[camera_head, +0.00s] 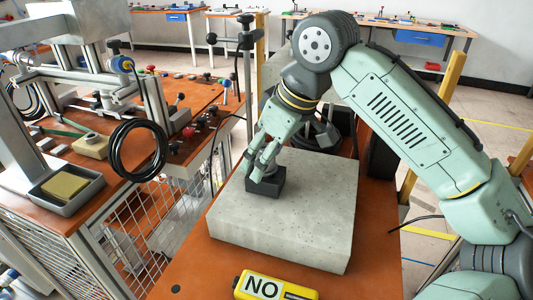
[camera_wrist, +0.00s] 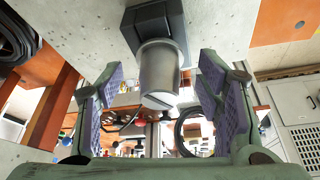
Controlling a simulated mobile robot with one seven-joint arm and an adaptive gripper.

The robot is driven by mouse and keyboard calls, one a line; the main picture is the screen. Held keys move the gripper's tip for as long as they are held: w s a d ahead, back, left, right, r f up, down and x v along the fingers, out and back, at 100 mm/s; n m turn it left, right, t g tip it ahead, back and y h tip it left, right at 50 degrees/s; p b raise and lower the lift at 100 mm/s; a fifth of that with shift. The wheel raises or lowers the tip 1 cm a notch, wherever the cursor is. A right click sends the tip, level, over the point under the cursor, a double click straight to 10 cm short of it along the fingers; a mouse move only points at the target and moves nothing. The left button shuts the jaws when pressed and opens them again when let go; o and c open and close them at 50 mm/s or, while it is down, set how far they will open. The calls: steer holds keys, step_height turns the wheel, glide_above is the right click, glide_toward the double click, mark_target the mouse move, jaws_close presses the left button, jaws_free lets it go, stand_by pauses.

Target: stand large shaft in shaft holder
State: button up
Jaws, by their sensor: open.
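The large shaft (camera_wrist: 158,78) is a grey metal cylinder. In the wrist view its far end meets a black block, the shaft holder (camera_wrist: 152,28), and its slotted end face points towards my palm. In the head view the black holder (camera_head: 265,184) sits on a grey speckled slab, and the shaft seems to stand upright in it, mostly hidden by my fingers. My gripper (camera_head: 267,155) points down just above the holder. In the wrist view my gripper (camera_wrist: 162,72) is open, with a purple-padded finger on each side of the shaft and visible gaps to both.
The grey slab (camera_head: 320,215) has bare room around the holder and lies on an orange-brown table (camera_head: 195,280). A yellow "NO" box (camera_head: 275,287) lies at the front. A black cable coil (camera_head: 138,152) hangs by the left bench. A metal post (camera_head: 247,75) stands behind the slab.

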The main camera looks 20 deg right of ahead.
steer(key=v, duration=1.2)
stand_by(0.3)
